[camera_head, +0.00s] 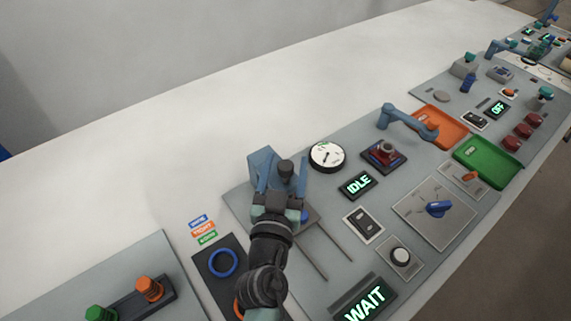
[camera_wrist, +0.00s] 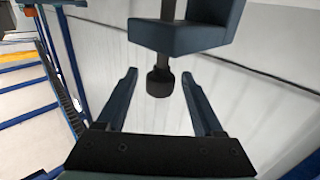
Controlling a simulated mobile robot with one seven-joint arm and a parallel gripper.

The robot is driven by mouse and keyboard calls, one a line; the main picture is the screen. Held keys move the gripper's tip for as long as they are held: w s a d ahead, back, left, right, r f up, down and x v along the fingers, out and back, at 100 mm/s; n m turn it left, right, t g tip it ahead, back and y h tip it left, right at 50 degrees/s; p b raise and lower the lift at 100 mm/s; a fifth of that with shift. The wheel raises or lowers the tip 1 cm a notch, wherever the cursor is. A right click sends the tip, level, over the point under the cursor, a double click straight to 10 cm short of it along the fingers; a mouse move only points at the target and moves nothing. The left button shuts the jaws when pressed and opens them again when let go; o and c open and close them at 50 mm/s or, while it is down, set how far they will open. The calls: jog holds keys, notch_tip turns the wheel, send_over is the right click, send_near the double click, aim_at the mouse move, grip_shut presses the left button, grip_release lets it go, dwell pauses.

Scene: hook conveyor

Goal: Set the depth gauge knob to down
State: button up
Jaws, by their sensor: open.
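A dark cylindrical knob (camera_head: 286,167) sits at a blue upright block (camera_head: 261,160) on the grey panel. In the wrist view the knob (camera_wrist: 160,82) is at the end of a dark rod that passes through a blue block (camera_wrist: 187,32). No label on it is readable, so I cannot tell whether it is the depth gauge knob. My gripper (camera_head: 283,178) is open, with one finger on each side of the knob. In the wrist view my gripper (camera_wrist: 158,75) shows gaps between both fingers and the knob. My arm hides part of the panel below it.
A white round dial (camera_head: 327,156) and an IDLE display (camera_head: 358,184) are right of my gripper. Two thin rods (camera_head: 325,254) lie below right. A blue ring (camera_head: 222,263) is at lower left. The white table (camera_head: 150,150) behind is clear.

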grip_shut()
dwell(1.3)
